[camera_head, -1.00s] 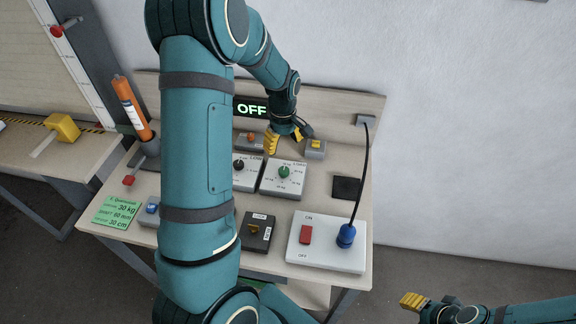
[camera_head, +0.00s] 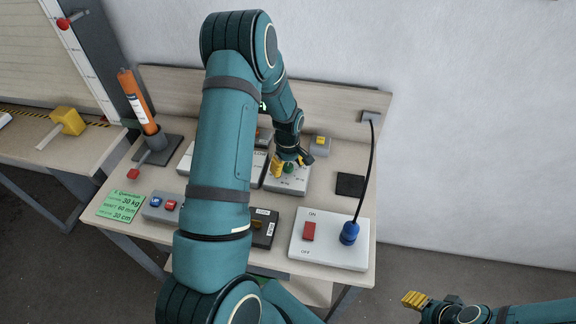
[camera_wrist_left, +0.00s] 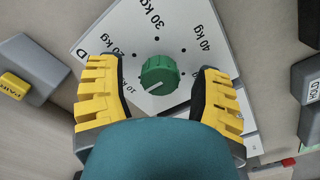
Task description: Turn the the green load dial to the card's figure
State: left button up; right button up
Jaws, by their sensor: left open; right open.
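The green load dial (camera_wrist_left: 160,74) sits on a white plate (camera_wrist_left: 125,35) with kg labels. Its white mark points to the lower left in the left wrist view, near the 10 kg label; 30 kg is at the top. My left gripper (camera_wrist_left: 159,78) is open, with a yellow finger on each side of the dial and gaps to both. In the head view the dial (camera_head: 289,168) shows between the fingers. The green card (camera_head: 120,206) lies at the table's left front and shows 30 kg, 60 mm and 30 cm. My right gripper (camera_head: 413,300) is open and empty, off the table.
A grey box with a yellow button (camera_head: 320,144) stands behind the dial. In front are a dark box (camera_head: 264,228) and a white switch panel (camera_head: 328,240) with a red rocker and blue plug. A black pad (camera_head: 350,185) lies to the right. My left arm hides the table's middle.

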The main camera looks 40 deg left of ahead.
pick_arm(q)
grip_shut()
jog(key=m+b, duration=0.1)
jog(key=m, duration=0.2)
jog(key=shift+f+b, duration=0.1)
jog(key=shift+b, duration=0.2)
jog(key=m+b, duration=0.1)
jog(key=m, duration=0.1)
jog(key=shift+m, duration=0.4)
jog(key=m+b, duration=0.1)
jog(key=m, duration=0.2)
jog(key=shift+m+b, duration=0.35)
jog(key=shift+m, duration=1.05)
